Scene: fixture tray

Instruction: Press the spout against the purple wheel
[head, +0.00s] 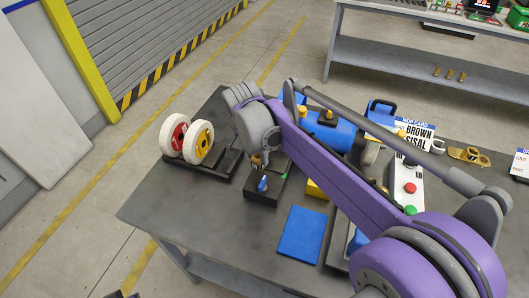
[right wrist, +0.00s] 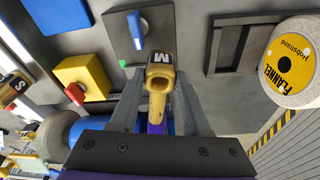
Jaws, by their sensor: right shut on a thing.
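My right gripper (head: 257,158) is shut on a brass-coloured spout marked "M" (right wrist: 159,62). In the right wrist view the spout sits between the two grey fingers (right wrist: 156,108), its round hole showing. A small purple patch shows below the spout; I cannot tell what it belongs to. No purple wheel can be made out. Two white wheels stand at the table's left, one with a red hub (head: 172,135) and one with a yellow hub (head: 199,143); the yellow-labelled "FLANNEL" wheel (right wrist: 291,62) also shows in the right wrist view. My left gripper is not in view.
A black block with a blue lever (head: 262,184) lies just below the gripper. A blue motor (head: 328,130), a blue plate (head: 302,235) and a white box with a red button (head: 410,188) stand to the right. My purple arm hides part of the table (head: 205,220).

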